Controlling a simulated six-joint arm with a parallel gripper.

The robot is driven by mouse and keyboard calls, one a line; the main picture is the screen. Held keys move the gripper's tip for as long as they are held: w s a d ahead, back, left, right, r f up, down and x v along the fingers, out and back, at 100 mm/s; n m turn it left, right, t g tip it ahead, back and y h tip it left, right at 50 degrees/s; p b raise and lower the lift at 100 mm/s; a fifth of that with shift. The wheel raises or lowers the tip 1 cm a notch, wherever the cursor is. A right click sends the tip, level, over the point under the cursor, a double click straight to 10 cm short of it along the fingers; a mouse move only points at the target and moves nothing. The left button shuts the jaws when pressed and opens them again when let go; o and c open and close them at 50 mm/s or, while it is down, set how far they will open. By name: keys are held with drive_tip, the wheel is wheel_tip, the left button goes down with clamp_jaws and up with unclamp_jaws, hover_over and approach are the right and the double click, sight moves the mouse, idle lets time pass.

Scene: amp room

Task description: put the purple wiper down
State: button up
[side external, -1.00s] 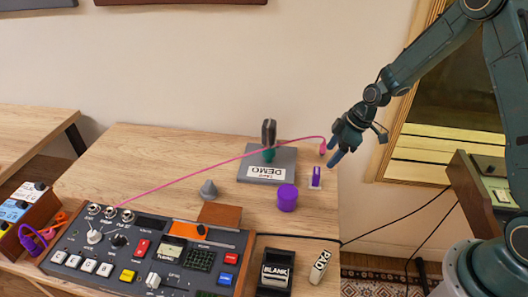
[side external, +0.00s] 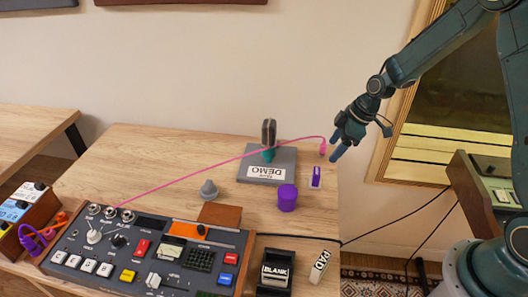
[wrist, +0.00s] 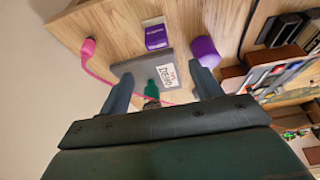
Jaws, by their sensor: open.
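The purple wiper (side external: 315,178) is a small purple block with a pale part, on the wooden table near its right edge. In the wrist view the wiper (wrist: 156,36) lies beyond the fingertips, clear of both. My gripper (side external: 336,153) is above and to the right of the wiper in the side view, apart from it. In the wrist view the fingers of my gripper (wrist: 163,84) are spread wide with nothing held between them.
A purple cylinder (side external: 288,198) stands close left of the wiper. A grey DEMO plate (side external: 286,176) with an upright tool and a pink cable (side external: 215,167) lie behind. A control panel (side external: 150,250) fills the front. Bare wood is free at back left.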

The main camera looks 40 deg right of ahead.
drive_tip(key=s+a+r+m+t+h, duration=0.1)
drive_tip(key=s+a+r+m, duration=0.1)
drive_tip(key=s+r, duration=0.45)
drive_tip(key=s+a+r+m+h, duration=0.15)
drive_tip(key=s+r, duration=0.25)
drive_tip(key=r, duration=0.6)
drive_tip(key=s+r+m, duration=0.2)
drive_tip(key=s+r, duration=0.1)
drive_tip(key=s, duration=0.5)
drive_tip(key=s+a+r+m+t, duration=0.1)
drive_tip(key=s+r+m, duration=0.2)
drive_tip(key=s, duration=0.6)
drive_tip(key=shift+a+r, duration=0.2)
drive_tip(key=shift+r, duration=0.1)
drive_tip(key=shift+w+h, duration=0.1)
drive_tip(key=shift+h, duration=0.15)
